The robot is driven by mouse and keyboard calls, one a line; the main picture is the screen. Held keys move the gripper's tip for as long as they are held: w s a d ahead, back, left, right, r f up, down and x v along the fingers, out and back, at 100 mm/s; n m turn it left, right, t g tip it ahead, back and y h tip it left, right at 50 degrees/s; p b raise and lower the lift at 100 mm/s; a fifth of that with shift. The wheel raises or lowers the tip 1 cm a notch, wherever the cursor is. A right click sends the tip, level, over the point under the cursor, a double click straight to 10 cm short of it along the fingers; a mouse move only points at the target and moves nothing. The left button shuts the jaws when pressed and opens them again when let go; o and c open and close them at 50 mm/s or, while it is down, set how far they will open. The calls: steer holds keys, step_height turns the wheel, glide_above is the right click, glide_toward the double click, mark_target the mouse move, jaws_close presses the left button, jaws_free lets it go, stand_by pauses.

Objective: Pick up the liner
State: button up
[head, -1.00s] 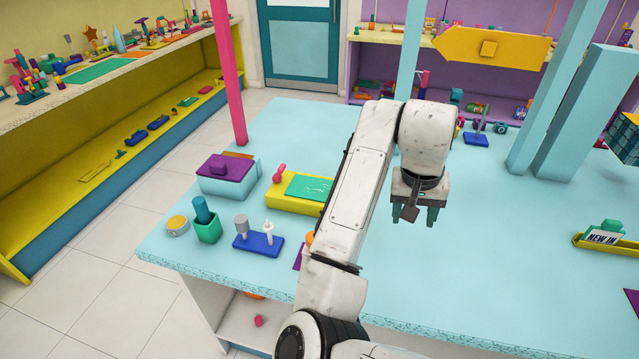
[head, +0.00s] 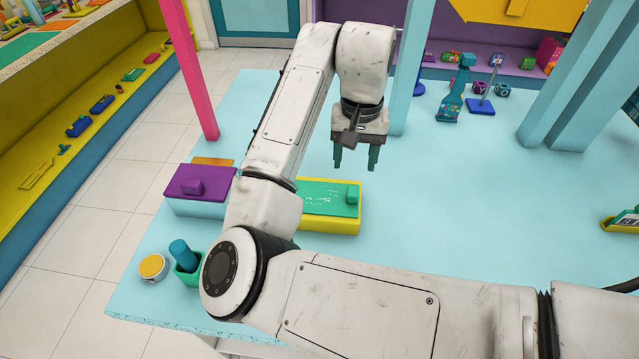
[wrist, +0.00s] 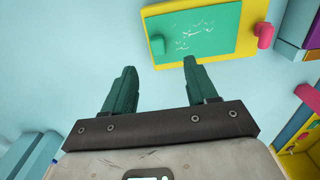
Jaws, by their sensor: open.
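No thing here is labelled a liner; a green panel (head: 318,196) with white scribbles and a small raised green block (head: 352,194) lies in a yellow tray (head: 330,226) on the light blue table. In the wrist view the green panel (wrist: 205,38) is at the top, with its block (wrist: 157,45) near its left edge and the yellow rim (wrist: 255,12) around it. My gripper (head: 355,160) is open and empty, with its green fingers pointing down. In the wrist view the fingertips (wrist: 159,68) appear just below the tray's edge, with bare table between them.
A purple-lidded box (head: 200,183) stands left of the tray. A green cup (head: 188,262) and a round yellow-topped tin (head: 153,267) stand at the front left. A pink post (head: 190,70) and blue posts rise from the table. The table to the right is mostly clear.

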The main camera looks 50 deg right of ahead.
glide_above(353, 194)
steer(key=f, duration=0.5)
steer(key=shift+w+a, duration=0.15)
steer(key=shift+a, duration=0.1)
steer(key=shift+s+d+f+p, duration=0.1)
steer(key=shift+f+p, duration=0.2)
steer(key=shift+f, duration=1.05)
steer(key=shift+s+d+f+p, duration=0.1)
steer(key=shift+f+p, duration=0.2)
steer(key=shift+f, duration=1.05)
jaws_close()
